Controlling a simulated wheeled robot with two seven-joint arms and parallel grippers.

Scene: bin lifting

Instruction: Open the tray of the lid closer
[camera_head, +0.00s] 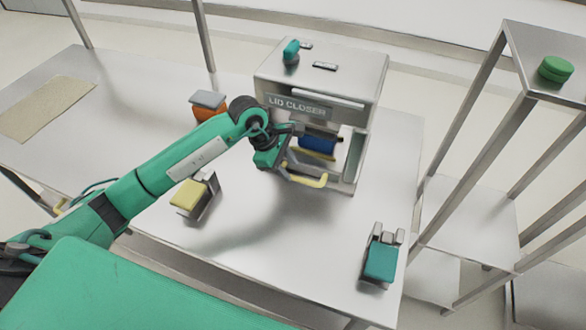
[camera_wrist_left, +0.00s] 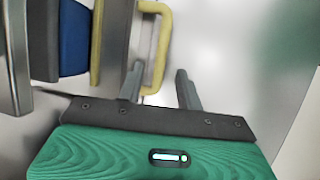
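The lid closer (camera_head: 300,103) is a grey metal box with a name plate and an open front, standing at the back of the table. In its opening are a blue part (camera_head: 318,146) and a yellow tray handle (camera_head: 308,181) at the front. My left gripper (camera_head: 286,170) is at the handle's left side. Its fingers (camera_wrist_left: 160,72) are apart, one on the loop's inner side and one outside, with a gap to the bar. My right gripper is not in view.
A yellow-topped device (camera_head: 187,194), a teal-topped device (camera_head: 381,261) and an orange one (camera_head: 207,113) stand on the table. A beige mat (camera_head: 45,107) lies far left. A metal rack (camera_head: 470,215) with green round lids (camera_head: 555,69) stands right. The table before the closer is clear.

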